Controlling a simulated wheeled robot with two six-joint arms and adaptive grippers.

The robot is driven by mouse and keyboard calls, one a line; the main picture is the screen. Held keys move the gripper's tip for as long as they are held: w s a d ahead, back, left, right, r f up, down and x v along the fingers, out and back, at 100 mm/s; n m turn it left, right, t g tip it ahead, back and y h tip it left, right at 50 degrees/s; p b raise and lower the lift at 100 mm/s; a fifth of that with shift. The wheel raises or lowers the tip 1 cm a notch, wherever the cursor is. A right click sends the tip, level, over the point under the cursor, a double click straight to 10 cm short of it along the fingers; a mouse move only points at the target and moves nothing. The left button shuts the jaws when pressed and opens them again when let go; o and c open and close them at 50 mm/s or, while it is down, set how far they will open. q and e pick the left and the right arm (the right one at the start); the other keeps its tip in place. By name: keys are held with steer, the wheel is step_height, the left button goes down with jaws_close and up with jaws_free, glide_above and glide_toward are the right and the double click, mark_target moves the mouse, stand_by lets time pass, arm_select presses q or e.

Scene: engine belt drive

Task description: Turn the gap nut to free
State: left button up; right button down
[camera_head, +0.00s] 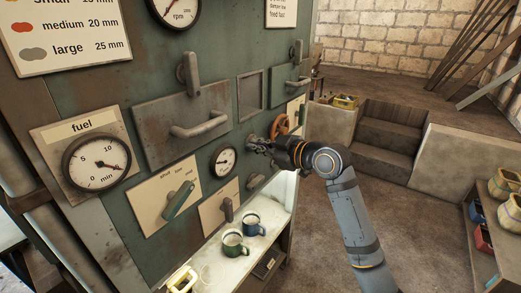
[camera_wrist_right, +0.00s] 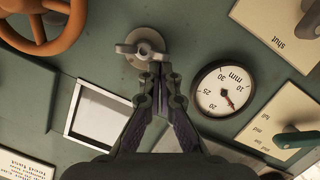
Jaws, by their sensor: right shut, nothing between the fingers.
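The gap nut, a grey wing nut on a round base (camera_wrist_right: 143,50), sits on the green panel beside a small round gauge marked mm (camera_wrist_right: 223,91). In the head view the gauge (camera_head: 223,162) shows, while the nut is mostly hidden by my right gripper (camera_head: 260,146). In the wrist view my right gripper (camera_wrist_right: 159,75) is shut and empty, its tips right at the nut's lower edge. I cannot tell whether they touch it. One wing points left and the other lies close by the fingertips. My left gripper is not in view.
An orange handwheel (camera_head: 280,125) is just beyond the gripper. An empty frame (camera_head: 251,93), a fuel gauge (camera_head: 97,163) and a green lever (camera_head: 179,201) are on the panel. The floor to the right is open.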

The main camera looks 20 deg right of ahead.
step_height(320, 180, down, 3)
steer(key=n+t+b, duration=0.1)
steer(key=n+b, duration=0.2)
steer(key=b, duration=0.1)
steer(key=n+t+h+b, duration=0.1)
steer(key=n+b, duration=0.2)
steer(key=n, duration=0.1)
steer(key=shift+a+b, duration=0.1)
steer(key=shift+b, duration=0.3)
steer(key=n+b, duration=0.1)
steer(key=n, duration=0.1)
steer(key=shift+w+f+n+t+b, duration=0.1)
steer(key=shift+f+n+t+b, duration=0.05)
steer(key=shift+n+t+b, duration=0.25)
steer(key=shift+d, duration=0.2)
steer(key=shift+w+b, duration=0.1)
steer(key=shift+b, duration=0.2)
